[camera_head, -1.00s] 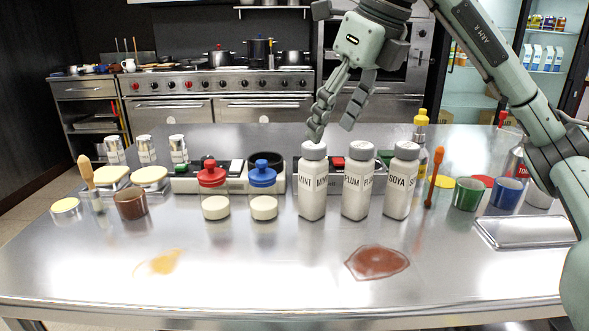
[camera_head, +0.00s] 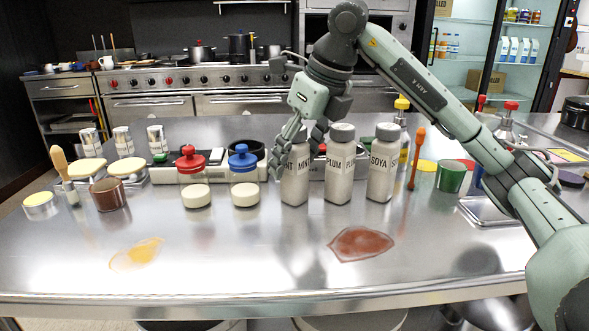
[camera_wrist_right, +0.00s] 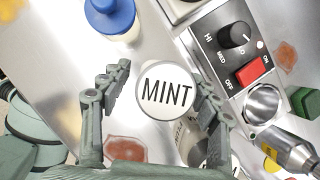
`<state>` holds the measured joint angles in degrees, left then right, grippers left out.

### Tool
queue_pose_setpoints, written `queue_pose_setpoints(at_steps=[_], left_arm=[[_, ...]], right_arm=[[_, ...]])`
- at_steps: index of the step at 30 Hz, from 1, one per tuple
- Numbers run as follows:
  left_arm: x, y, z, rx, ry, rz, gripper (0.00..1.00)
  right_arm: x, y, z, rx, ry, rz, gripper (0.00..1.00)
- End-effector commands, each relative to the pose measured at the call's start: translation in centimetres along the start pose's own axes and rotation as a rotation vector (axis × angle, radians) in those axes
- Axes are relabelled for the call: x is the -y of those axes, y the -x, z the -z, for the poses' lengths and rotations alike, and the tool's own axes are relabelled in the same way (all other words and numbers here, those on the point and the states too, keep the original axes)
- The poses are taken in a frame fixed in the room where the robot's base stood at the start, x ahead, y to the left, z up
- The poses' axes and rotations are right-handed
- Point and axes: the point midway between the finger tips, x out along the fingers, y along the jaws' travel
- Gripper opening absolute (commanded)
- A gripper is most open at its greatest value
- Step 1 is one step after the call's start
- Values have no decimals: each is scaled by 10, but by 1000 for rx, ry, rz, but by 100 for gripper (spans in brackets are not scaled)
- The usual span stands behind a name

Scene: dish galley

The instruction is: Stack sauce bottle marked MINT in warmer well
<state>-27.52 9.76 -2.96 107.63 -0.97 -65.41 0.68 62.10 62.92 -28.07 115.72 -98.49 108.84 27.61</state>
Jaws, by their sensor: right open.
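The MINT sauce bottle (camera_head: 295,185) stands upright on the steel counter, a white bottle at the left of a row of three. In the wrist view its round lid marked MINT (camera_wrist_right: 166,92) lies between my fingers. My right gripper (camera_head: 298,150) is open and lowered over its top, one finger on each side; contact cannot be told. The warmer (camera_wrist_right: 212,60) has a knob, a red switch and a round metal-rimmed opening (camera_wrist_right: 262,103), which may be the well. In the head view the bottles and gripper hide most of the warmer. My left gripper is not in view.
The PLUM bottle (camera_head: 339,180) and SOYA bottle (camera_head: 382,175) stand close on the right. A blue-capped bottle (camera_head: 244,180) and red-capped bottle (camera_head: 193,180) stand left. A brown spill (camera_head: 360,243) and yellow spill (camera_head: 136,254) mark the otherwise clear front counter.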

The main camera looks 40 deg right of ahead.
Motion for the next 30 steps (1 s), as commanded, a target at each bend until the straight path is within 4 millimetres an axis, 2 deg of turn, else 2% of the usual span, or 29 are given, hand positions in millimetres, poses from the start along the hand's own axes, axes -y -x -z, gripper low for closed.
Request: queue_pose_setpoints(at_steps=[8,23,30], left_arm=[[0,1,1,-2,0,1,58],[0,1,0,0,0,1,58],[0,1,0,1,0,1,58]], right_arm=[[0,-5,0,2,1,1,62],[0,-4,0,2,1,0,2],[0,-4,-1,3,0,0,0]])
